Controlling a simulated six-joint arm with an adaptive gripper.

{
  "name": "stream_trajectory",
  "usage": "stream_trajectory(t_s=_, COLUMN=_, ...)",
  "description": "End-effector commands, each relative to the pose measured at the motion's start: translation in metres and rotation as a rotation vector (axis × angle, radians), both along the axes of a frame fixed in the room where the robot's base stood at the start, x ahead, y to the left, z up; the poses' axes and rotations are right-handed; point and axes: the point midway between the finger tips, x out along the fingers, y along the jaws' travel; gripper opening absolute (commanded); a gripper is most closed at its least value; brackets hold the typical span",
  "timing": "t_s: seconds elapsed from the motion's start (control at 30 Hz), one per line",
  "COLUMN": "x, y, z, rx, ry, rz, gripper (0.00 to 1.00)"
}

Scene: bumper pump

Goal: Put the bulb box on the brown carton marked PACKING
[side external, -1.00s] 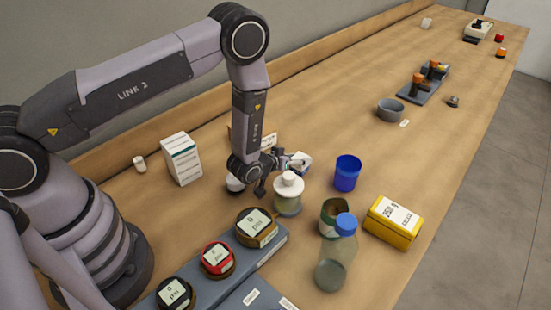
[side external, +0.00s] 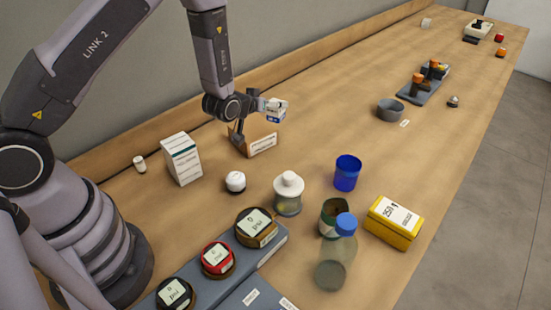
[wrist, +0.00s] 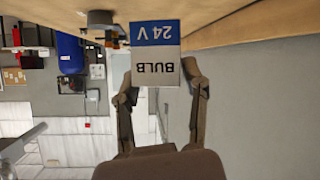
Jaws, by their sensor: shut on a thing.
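The bulb box (side external: 276,112) is a small white box with a blue band. In the wrist view the box (wrist: 156,62) reads "BULB" and "24 V", upside down. My gripper (side external: 266,106) is shut on it, and in the wrist view my gripper's fingers (wrist: 160,82) lie on both sides of it. The label is too small to read, and my arm hides part of the carton. The box appears above the carton, apart from the bench.
A white striped box (side external: 182,160) stands left of the carton. A white-lidded jar (side external: 235,182), a pump bottle (side external: 288,195), a blue cup (side external: 347,173) and a yellow box (side external: 394,222) stand nearer the camera. The bench right of the carton is clear up to the grey bowl (side external: 390,109).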

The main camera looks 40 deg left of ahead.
Motion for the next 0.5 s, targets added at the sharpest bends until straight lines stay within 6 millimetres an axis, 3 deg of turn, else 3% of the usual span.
stream_trajectory(t_s=0.03, x=-0.001, y=0.022, z=0.006, rx=0.003, ry=-0.002, rz=0.041, gripper=0.06)
stream_trajectory(t_s=0.1, x=-0.003, y=0.046, z=0.011, rx=0.007, ry=0.002, rz=0.085, gripper=0.06)
stream_trajectory(t_s=0.2, x=-0.006, y=0.069, z=0.017, rx=0.011, ry=0.002, rz=0.128, gripper=0.06)
stream_trajectory(t_s=0.33, x=-0.009, y=0.082, z=0.006, rx=0.013, ry=0.007, rz=0.152, gripper=0.06)
stream_trajectory(t_s=0.5, x=-0.009, y=0.083, z=-0.020, rx=0.013, ry=0.007, rz=0.154, gripper=0.06)
